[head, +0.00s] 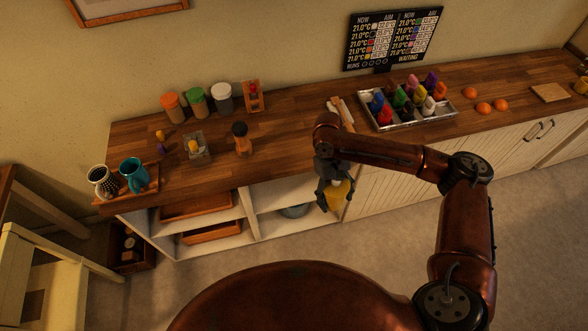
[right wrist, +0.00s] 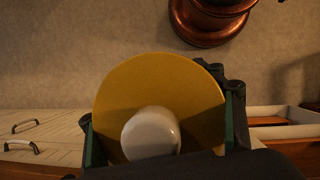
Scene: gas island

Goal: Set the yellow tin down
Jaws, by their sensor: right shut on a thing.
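The yellow tin (head: 341,196) is round, with a pale round knob (right wrist: 151,133) on its lid. It hangs in my right gripper (head: 334,186), in front of the cabinet and below the counter's front edge in the head view. In the right wrist view the yellow tin (right wrist: 160,85) fills the middle, with a finger on each side of it. My right gripper is shut on it. What lies under the tin is hidden in the wrist view. My left gripper is not in view.
The wooden counter (head: 285,142) has a clear stretch left of my right arm. A metal tray (head: 440,112) of coloured bottles stands to the right. Several lidded jars (head: 223,99) stand at the back. Open shelves (head: 270,199) lie below; a grey bowl (head: 295,210) sits inside.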

